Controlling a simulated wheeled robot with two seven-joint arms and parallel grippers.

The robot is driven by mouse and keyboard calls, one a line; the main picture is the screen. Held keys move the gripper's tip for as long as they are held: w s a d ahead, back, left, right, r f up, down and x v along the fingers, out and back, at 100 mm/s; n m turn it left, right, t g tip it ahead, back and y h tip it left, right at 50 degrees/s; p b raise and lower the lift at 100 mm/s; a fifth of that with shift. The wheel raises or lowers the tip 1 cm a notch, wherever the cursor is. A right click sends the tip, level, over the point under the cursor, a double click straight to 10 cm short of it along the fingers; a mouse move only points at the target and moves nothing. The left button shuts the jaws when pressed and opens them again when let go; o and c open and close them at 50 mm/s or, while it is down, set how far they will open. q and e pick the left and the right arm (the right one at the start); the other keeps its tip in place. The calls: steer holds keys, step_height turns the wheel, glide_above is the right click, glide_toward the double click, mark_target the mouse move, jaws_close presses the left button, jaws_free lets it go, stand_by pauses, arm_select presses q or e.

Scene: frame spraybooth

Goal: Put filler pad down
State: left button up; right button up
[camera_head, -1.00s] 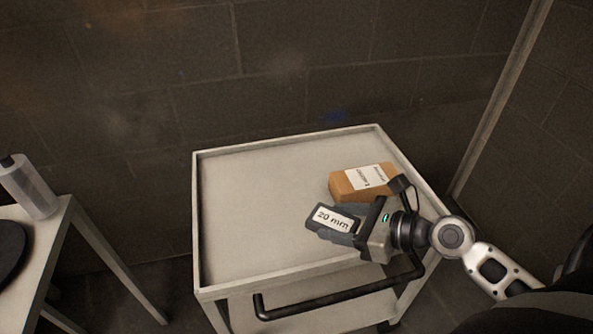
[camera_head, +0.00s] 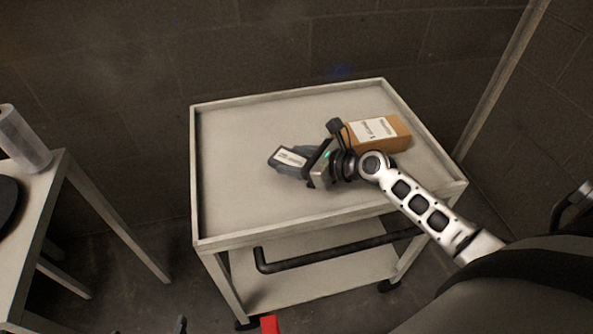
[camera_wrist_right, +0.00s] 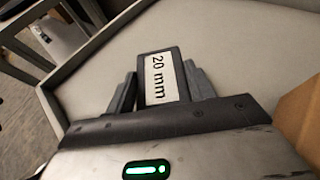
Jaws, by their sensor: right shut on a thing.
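The filler pad (camera_wrist_right: 160,80) is a dark grey block with a white "20 mm" label. It also shows in the head view (camera_head: 289,158). My right gripper (camera_head: 298,164) is shut on it, and its two fingers flank the pad in the right wrist view (camera_wrist_right: 163,88). The pad is over the middle of the cart's top tray (camera_head: 235,190); I cannot tell whether it touches the surface. My left gripper is not recognisable in these views.
An orange-brown block (camera_head: 395,140) with a white label lies on the tray just right of my gripper. The tray has a raised rim and is clear at its left. A wall is behind.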

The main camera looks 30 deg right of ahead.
step_height(320, 180, down, 3)
steer(key=shift+f+b, duration=0.1)
steer(key=shift+b, duration=0.5)
steer(key=o, duration=0.9)
